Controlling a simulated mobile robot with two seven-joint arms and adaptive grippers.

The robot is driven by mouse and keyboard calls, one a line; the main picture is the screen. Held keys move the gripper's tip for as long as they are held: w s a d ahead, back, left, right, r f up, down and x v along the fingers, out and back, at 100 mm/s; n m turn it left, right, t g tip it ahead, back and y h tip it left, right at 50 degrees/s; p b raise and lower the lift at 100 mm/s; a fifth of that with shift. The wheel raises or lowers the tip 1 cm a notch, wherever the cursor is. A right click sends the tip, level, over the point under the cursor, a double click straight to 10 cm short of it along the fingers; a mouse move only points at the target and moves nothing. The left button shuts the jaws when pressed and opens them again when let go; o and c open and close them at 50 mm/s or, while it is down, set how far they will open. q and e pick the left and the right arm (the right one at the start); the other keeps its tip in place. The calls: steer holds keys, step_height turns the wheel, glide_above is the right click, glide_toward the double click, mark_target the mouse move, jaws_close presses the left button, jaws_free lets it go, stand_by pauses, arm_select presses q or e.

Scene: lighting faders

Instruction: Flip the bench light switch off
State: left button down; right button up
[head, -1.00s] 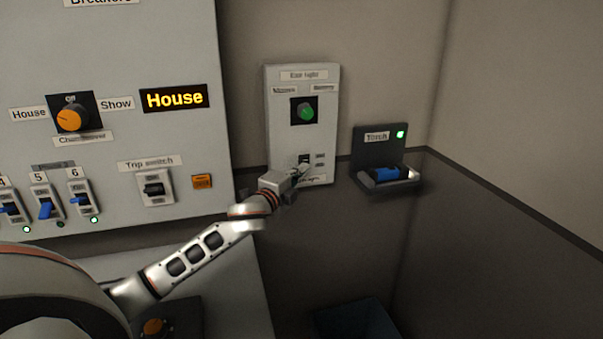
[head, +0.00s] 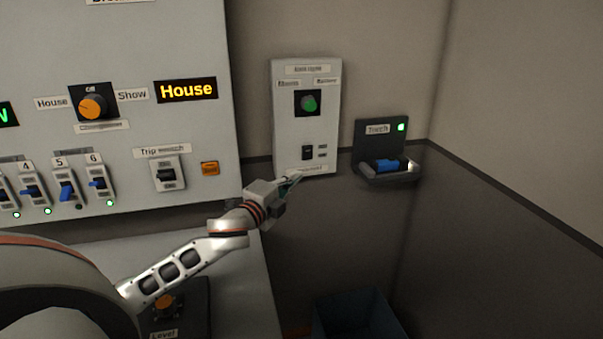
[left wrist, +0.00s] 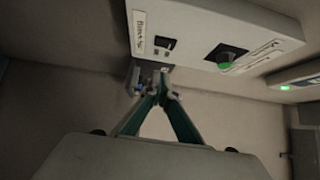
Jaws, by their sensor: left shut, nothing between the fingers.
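The bench light switch (head: 307,153) is a small dark rocker low on a pale wall panel (head: 282,130). The label below it is partly covered by my fingertips in the head view. In the left wrist view the switch (left wrist: 165,43) sits beside a white label starting "Ben". Which way the rocker is tipped I cannot tell. My left gripper (head: 296,178) is shut and empty, its fingertips just below the switch and apart from it. The closed fingertips also show in the left wrist view (left wrist: 160,82), by the panel's lower edge. My right gripper is not in view.
A green knob (head: 308,103) is higher on the same panel. A torch (head: 388,165) lies in a dark holder to the right. A large board with a trip switch (head: 167,174) and several blue breakers stands left. A blue bin (head: 355,318) is below.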

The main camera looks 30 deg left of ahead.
arm_select(q)
steer(key=shift+s, duration=1.05)
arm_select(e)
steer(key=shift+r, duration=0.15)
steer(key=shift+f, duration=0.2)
